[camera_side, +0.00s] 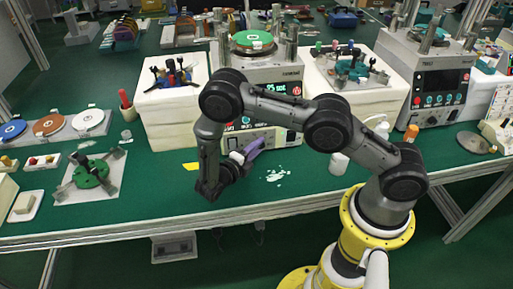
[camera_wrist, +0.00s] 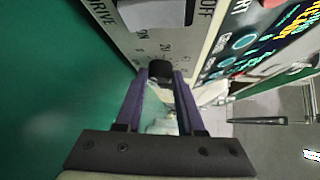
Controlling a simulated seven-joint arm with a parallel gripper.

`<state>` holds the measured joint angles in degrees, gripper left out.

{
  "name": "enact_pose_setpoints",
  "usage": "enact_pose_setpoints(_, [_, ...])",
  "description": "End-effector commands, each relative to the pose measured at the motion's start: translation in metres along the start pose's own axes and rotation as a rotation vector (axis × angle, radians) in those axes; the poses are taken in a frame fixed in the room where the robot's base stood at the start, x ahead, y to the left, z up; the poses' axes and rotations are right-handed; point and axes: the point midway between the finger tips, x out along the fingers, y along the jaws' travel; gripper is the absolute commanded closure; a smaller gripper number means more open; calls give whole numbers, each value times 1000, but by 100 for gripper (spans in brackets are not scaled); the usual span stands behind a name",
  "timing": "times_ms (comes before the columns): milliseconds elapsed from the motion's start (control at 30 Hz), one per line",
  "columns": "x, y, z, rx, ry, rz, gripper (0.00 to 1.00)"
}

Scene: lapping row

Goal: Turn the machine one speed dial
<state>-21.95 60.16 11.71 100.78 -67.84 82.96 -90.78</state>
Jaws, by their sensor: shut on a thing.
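The speed dial (camera_wrist: 160,67) is a small black knob on a pale panel with printed scale numbers, at the top centre of the wrist view. My gripper (camera_wrist: 160,77) has two purple fingers that reach up to the dial, one on each side, shut on it. In the side view my gripper (camera_side: 257,144) is at the lower front of the middle machine (camera_side: 285,74), which has a lit display. The dial cannot be made out in the side view.
A second machine (camera_side: 437,88) stands to the right. White blocks with fixtures (camera_side: 178,112) flank the middle machine. A yellow tag (camera_side: 192,166) and white scraps (camera_side: 275,176) lie on the green bench (camera_side: 160,195).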

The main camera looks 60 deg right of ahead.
Motion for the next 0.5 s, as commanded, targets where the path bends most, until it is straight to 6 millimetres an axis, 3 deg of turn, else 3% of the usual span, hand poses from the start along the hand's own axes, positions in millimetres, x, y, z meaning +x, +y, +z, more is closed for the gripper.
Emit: enact_pose_setpoints(500, [0,-2,0,60,-4,61,100])
